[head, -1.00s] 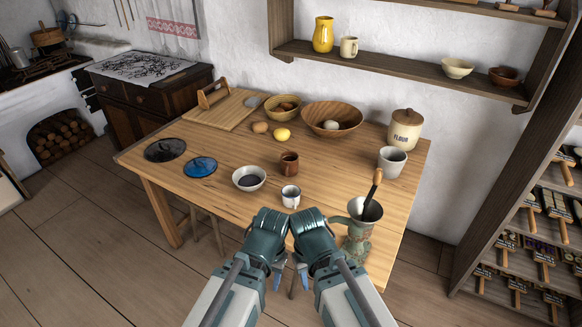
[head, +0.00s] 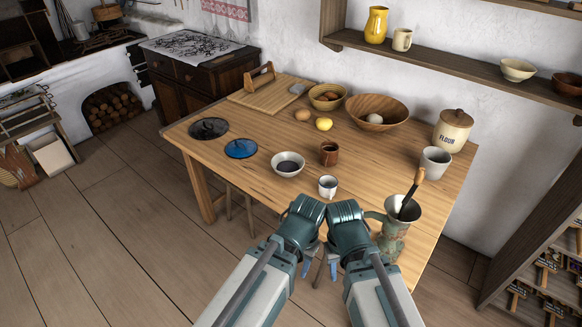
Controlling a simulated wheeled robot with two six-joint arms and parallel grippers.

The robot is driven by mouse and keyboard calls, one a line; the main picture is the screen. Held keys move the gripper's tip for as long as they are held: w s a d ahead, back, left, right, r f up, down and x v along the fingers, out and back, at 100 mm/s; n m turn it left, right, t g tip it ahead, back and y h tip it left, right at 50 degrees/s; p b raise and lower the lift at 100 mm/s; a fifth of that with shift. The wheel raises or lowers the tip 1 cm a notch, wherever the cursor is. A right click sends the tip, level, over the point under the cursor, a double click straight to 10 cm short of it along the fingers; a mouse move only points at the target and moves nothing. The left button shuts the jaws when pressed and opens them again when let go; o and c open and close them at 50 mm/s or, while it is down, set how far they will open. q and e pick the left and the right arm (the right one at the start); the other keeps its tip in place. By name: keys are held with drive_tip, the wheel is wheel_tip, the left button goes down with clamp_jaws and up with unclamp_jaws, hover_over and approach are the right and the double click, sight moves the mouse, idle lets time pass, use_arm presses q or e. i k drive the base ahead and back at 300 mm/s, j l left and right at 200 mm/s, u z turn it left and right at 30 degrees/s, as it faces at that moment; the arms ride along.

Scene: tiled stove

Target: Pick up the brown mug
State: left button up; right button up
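The brown mug (head: 329,154) stands upright on the wooden table (head: 262,167), near the middle, with a small white mug (head: 328,187) in front of it. My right gripper (head: 334,270) and my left gripper (head: 309,268) hang side by side, low at the table's front edge, well short of the brown mug and apart from it. My wrists hide much of both grippers. I see only narrow blue and grey finger parts below them, so their opening is unclear. Nothing shows in either gripper.
A tall green jug (head: 396,232) holding a black-bladed tool stands close to my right wrist. A bowl (head: 288,164) with dark contents is left of the mugs. A grey cup (head: 435,161) and flour jar (head: 453,130) stand right.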

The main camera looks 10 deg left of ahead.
sight(329, 154)
drive_tip(key=l+u, duration=0.15)
drive_tip(key=u, duration=0.25)
drive_tip(key=l+u, duration=0.2)
drive_tip(key=u, duration=0.25)
drive_tip(key=l+u, duration=0.2)
drive_tip(key=u, duration=0.2)
drive_tip(key=l+u, duration=0.15)
drive_tip(key=u, duration=0.3)
drive_tip(key=k+l+u, duration=0.35)
drive_tip(key=k+l, duration=0.25)
drive_tip(key=l, duration=0.25)
drive_tip(key=k+l+u, duration=0.4)
drive_tip(key=k+l, duration=0.75)
drive_tip(key=l, duration=0.1)
